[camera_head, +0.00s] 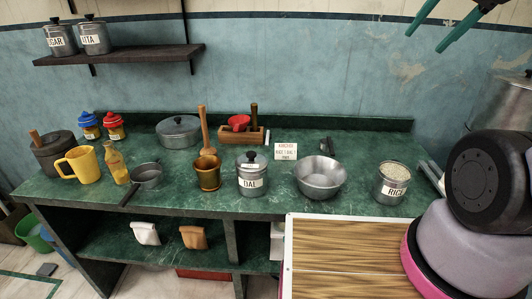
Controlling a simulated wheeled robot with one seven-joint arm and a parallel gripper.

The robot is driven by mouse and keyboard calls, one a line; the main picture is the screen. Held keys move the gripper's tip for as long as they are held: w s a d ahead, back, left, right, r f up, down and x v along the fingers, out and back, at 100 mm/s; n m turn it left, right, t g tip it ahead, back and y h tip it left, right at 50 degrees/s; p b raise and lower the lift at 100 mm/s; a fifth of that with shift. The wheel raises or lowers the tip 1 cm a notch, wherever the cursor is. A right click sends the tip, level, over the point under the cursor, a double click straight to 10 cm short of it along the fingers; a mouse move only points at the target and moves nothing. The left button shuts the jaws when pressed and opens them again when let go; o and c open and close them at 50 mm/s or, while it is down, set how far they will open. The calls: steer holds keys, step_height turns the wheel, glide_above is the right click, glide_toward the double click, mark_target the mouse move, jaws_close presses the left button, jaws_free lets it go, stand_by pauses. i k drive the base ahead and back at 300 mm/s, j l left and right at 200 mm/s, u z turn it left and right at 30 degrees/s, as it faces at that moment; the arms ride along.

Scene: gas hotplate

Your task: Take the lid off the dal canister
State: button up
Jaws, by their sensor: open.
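The dal canister (252,181) is a steel cylinder with a white DAL label, upright near the front edge of the green counter. Its lid (251,159), with a dark knob, sits on top. My gripper (424,43) shows at the top right as two teal fingers, spread apart with nothing between them. It is high up and well to the right of the canister, touching nothing.
A brass mortar (207,172) with a wooden pestle stands close left of the canister. A steel bowl (320,178) is close on its right. The open rice canister (391,182) stands farther right. A lidded pot (179,131) and a wooden box (241,136) stand behind.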

mark_target(251, 161)
steer(key=k+j+u, duration=0.1)
steer(key=j+u, duration=0.2)
steer(key=j, duration=0.4)
steer(key=j+u, duration=0.3)
steer(key=j, duration=0.45)
steer(key=k, duration=0.05)
